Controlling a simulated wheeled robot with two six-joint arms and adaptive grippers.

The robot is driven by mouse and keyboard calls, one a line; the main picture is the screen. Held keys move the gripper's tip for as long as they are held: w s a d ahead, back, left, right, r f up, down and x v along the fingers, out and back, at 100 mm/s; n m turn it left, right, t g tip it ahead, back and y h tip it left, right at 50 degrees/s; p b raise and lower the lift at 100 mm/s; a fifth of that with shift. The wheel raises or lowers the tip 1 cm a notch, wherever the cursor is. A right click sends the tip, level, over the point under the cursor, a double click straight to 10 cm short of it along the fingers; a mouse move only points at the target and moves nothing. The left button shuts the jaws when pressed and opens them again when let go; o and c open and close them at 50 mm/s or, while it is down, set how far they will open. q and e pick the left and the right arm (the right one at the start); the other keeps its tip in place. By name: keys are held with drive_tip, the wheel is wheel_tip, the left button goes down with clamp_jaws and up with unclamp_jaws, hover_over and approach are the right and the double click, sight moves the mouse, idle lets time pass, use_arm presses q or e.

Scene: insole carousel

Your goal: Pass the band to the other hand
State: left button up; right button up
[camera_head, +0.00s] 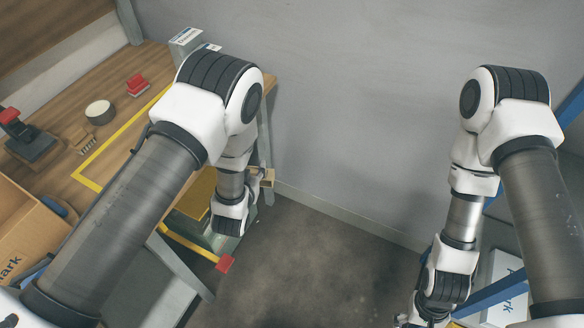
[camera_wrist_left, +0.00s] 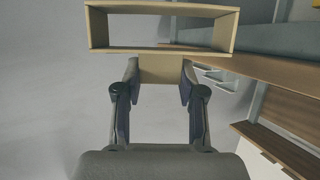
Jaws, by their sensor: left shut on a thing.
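The band (camera_wrist_left: 160,50) is a tan, open rectangular sleeve. It shows large in the left wrist view, beyond the fingertips, and I see through its opening. My left gripper (camera_wrist_left: 160,72) is shut on its near part, with a finger on each side. In the head view the band (camera_head: 268,176) is a small tan piece at my left gripper (camera_head: 257,181), mostly hidden by the wrist. My right gripper (camera_head: 412,321) is at the bottom edge of the head view, partly cut off, well apart from the band. I cannot tell its jaw state.
A wooden workbench (camera_head: 62,86) with yellow tape stands at the left. It bears a red-handled tool (camera_head: 28,135), a round tin (camera_head: 99,111), a red block (camera_head: 138,86) and a cardboard box (camera_head: 35,235). A blue frame with a white box (camera_head: 505,290) is at the right. Floor between the arms is clear.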

drive_tip(key=m+g, duration=0.2)
drive_tip(key=m, duration=0.1)
drive_tip(key=m+t+y, duration=0.7)
drive_tip(key=m+y, duration=0.7)
approach(253, 174)
drive_tip(key=x, duration=0.3)
drive_tip(key=f+x, duration=0.1)
drive_tip(key=x, duration=0.3)
drive_tip(key=shift+w+a+f, duration=0.1)
drive_tip(key=shift+w, duration=0.15)
drive_tip(key=shift+g, duration=0.3)
drive_tip(key=c, duration=1.2)
use_arm(q)
drive_tip(key=o, duration=0.8)
